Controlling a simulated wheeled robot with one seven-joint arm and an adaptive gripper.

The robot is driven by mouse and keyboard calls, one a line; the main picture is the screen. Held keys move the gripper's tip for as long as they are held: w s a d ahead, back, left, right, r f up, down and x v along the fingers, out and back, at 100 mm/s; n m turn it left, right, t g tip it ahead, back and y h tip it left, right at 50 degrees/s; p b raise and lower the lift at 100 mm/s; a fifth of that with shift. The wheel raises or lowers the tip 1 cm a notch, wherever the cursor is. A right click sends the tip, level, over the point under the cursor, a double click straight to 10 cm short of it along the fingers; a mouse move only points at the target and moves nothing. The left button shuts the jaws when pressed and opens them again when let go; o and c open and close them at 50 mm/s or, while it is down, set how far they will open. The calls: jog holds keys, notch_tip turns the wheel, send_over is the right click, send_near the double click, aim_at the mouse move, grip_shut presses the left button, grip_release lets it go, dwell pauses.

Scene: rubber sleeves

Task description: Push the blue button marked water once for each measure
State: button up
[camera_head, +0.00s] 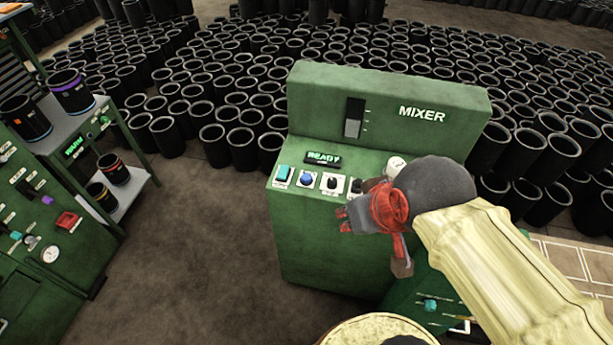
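The green mixer (395,85) stands in the middle, with MIXER in white on its raised back. A round blue button (306,178) sits on a white plate on its sloped panel, left of centre; its label is too small to read. A small display (323,159) above reads READY in green. My gripper (370,220), with a red body, is over the panel's right part, right of and apart from the blue button. I cannot tell its finger opening.
My gripper and arm cover controls at the panel's right; a white round gauge (396,166) shows just above. A dark vertical slot with a grey slider (353,128) is on the back. Black sleeves crowd behind. Green machines stand left; floor (190,240) between is clear.

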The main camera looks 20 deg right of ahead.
grip_shut()
dwell(1.3)
